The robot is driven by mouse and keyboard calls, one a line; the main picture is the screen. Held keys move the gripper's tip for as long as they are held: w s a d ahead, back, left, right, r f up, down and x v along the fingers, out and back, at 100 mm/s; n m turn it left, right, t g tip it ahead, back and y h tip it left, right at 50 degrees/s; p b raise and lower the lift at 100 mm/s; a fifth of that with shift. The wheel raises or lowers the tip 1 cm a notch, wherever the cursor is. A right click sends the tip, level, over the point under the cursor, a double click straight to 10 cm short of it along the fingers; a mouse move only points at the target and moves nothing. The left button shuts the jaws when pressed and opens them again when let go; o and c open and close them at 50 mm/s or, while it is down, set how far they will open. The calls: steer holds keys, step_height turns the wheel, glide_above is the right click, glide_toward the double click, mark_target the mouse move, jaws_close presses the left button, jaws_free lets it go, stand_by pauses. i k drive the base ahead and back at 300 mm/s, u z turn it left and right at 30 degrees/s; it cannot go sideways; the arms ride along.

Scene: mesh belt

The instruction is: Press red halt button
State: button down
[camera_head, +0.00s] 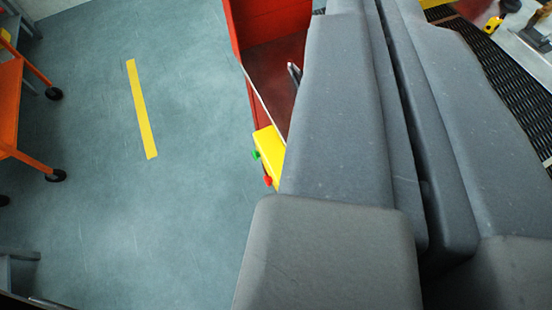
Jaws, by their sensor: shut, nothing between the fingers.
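The red halt button (268,181) is a small red knob on the left face of a yellow box (270,147), left of centre in the view. A small green button (256,155) sits above it on the same box. My gripper (371,8) is the large grey form across the right half, with its fingers shut together and nothing seen between them. It hides the right part of the yellow box. Its fingers reach past the box toward the top of the picture, and its grey side is close to the red button in the picture. No contact shows.
A red machine panel (270,22) stands above the yellow box. A dark mesh belt (490,75) runs at the upper right. An orange cart (8,105) on black casters stands at the left edge. The blue-grey floor (170,220) with a yellow stripe (142,110) is clear between.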

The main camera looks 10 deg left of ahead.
mark_target(268, 181)
steer(key=z, duration=0.2)
steer(key=k, duration=1.1)
steer(key=u, duration=0.35)
